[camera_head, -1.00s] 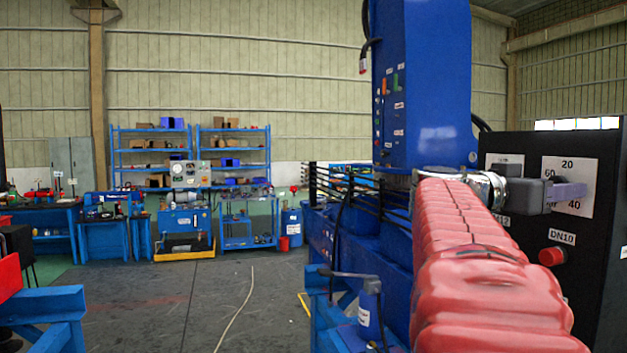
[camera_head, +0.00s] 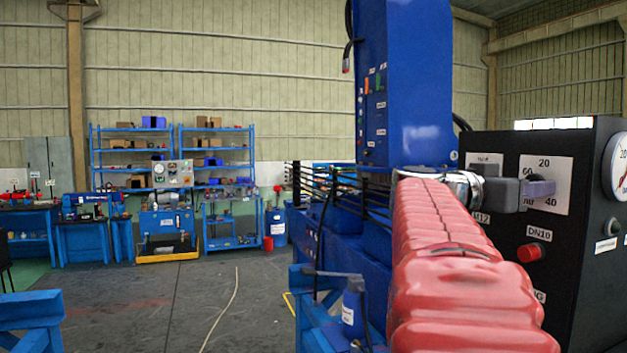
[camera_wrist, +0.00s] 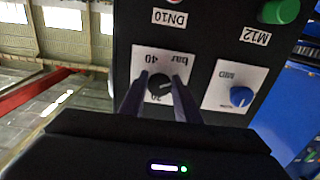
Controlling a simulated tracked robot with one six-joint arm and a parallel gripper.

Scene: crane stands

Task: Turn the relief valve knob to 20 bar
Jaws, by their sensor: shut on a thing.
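The relief valve knob (camera_wrist: 160,86) is black and sits on a white scale plate (camera_wrist: 147,61) marked "bar", 20 and 40, which looks upside down in the wrist view. My gripper (camera_wrist: 160,90) has its two dark fingers on either side of the knob, shut on it. In the head view, my gripper (camera_head: 541,188) reaches from the left to the scale plate (camera_head: 562,165), marked 20, 60 and 40. The knob is hidden behind the fingers there. A pale mark shows on the knob, but I cannot tell which value it points to.
A blue knob (camera_wrist: 240,97) is beside the scale plate, and a green button (camera_wrist: 280,11) is near the M12 label. A red button (camera_head: 530,252) and a round gauge (camera_head: 619,168) are on the black panel (camera_head: 480,145). A blue machine column (camera_head: 405,85) stands close to my arm.

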